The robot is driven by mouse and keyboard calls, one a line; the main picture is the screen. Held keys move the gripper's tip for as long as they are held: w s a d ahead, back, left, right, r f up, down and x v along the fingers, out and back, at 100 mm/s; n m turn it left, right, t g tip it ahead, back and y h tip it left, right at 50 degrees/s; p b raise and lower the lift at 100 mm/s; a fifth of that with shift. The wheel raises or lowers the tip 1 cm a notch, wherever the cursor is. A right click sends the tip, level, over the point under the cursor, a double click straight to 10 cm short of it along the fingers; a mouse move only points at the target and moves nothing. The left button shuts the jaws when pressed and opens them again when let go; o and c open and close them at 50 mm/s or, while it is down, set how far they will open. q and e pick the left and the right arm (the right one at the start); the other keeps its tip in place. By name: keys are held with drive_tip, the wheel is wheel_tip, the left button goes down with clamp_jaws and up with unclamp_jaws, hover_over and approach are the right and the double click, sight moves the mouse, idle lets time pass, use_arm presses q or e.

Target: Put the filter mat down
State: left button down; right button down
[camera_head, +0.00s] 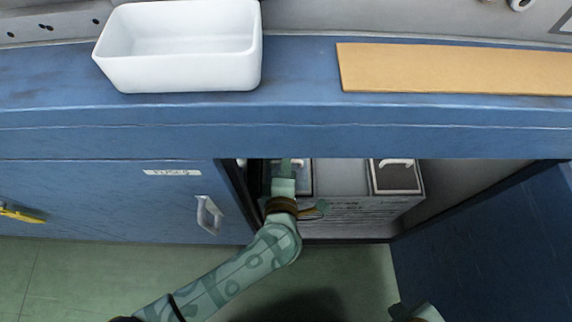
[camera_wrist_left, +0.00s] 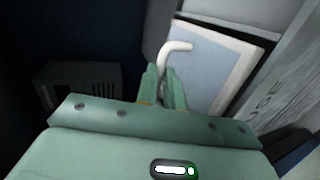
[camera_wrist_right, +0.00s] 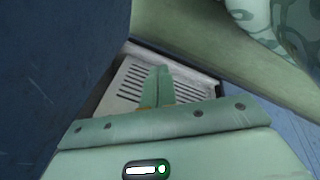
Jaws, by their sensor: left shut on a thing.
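The filter mat (camera_wrist_left: 207,70) is a pale blue-grey panel with a light frame and a white hooked handle (camera_wrist_left: 175,48). My left gripper (camera_wrist_left: 163,88) is shut on this handle, inside the open cabinet. In the head view my left gripper (camera_head: 287,168) reaches under the blue counter and hides most of the mat (camera_head: 304,178). I cannot tell whether the mat touches the surface below it. My right gripper (camera_wrist_right: 157,88) has its fingers together and empty, above a slotted grey plate low by the floor.
A grey box (camera_head: 365,212) in the cabinet bears a second, dark framed panel (camera_head: 396,177) with a white handle. The cabinet door (camera_head: 480,235) stands open at the right. A white bin (camera_head: 180,72) and a tan board (camera_head: 455,70) lie on the counter (camera_head: 300,110).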

use_arm(q)
drive_tip(key=shift+f, duration=0.1)
drive_tip(key=c, duration=1.5)
unclamp_jaws()
use_arm(e)
drive_tip(key=shift+w+a, duration=0.1)
